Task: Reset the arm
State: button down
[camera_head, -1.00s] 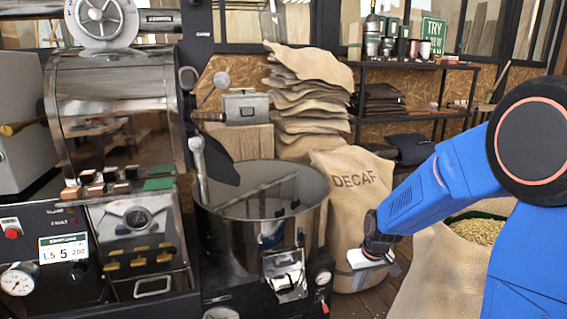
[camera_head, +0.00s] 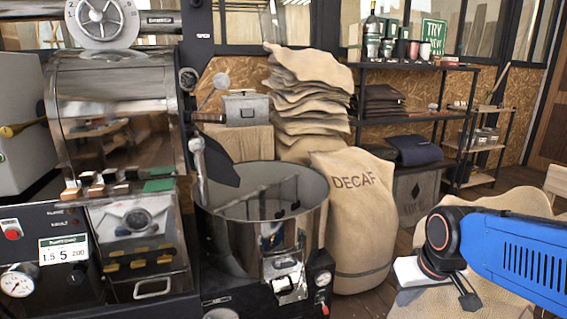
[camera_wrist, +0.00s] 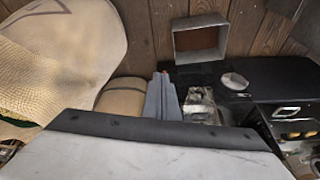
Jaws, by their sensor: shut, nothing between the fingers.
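My arm reaches in from the right edge of the head view. My gripper (camera_head: 468,299) hangs at its end at the lower right, pointing down, shut and empty. It is in front of an open burlap sack (camera_head: 505,200) and to the right of the DECAF sack (camera_head: 352,215), apart from it. In the wrist view the gripper's narrow grey fingers (camera_wrist: 161,98) lie close together near the middle, and a pale grey body fills the bottom of that view.
The roaster (camera_head: 115,120) and its round steel cooling bin (camera_head: 262,215) stand on the left. Stacked burlap sacks (camera_head: 305,95) and a shelf (camera_head: 415,68) with tins are behind. In the wrist view, a square open box (camera_wrist: 200,38) lies on the far side, near the dark machine (camera_wrist: 275,78).

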jog(key=s+d+r+m, duration=0.1)
jog(key=s+r, duration=0.1)
jog(key=s, duration=0.7)
jog(key=shift+s+d+t, duration=0.25)
jog(key=shift+s+t, duration=0.1)
jog(key=shift+t, duration=0.05)
